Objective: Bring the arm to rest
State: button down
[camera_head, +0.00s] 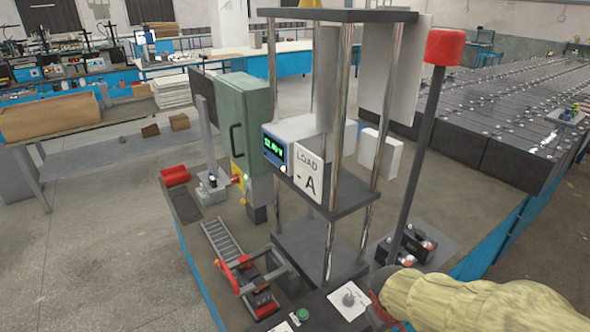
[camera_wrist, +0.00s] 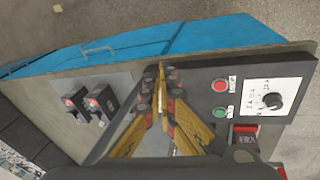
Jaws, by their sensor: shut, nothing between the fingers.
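My arm, in a pale yellow cover, enters the head view (camera_head: 480,300) at the lower right, beside the control panel at the table's front edge. My gripper (camera_wrist: 161,82) shows in the wrist view as two yellow fingers with dark pads. The fingertips meet, shut and empty. They are over the grey bench top, between the control panel and two small dark switch blocks. In the head view my fingers are hard to make out near the base of the lever. I cannot tell whether they touch anything.
A tall lever with a red knob (camera_head: 444,47) rises by my arm. A metal frame (camera_head: 335,200) holds a LOAD A display. The control panel (camera_wrist: 255,95) has red and green buttons and a dial. Battery rows (camera_head: 500,100) stand at the right; open floor (camera_head: 90,240) at the left.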

jog(key=s+a+r+m+t+y, duration=0.1)
jog(key=s+r+m, duration=0.1)
jog(key=s+r, duration=0.4)
jog(key=s+a+r+m+t+y, duration=0.1)
jog(key=s+r, duration=0.5)
jog(key=r, duration=0.6)
jog(key=shift+s+a+m+t, duration=0.35)
jog(key=shift+a+m, duration=0.3)
jog(key=shift+m, duration=0.25)
jog(key=c, duration=2.5)
grip_release()
jog(key=shift+w, duration=0.1)
jog(key=shift+c, duration=0.2)
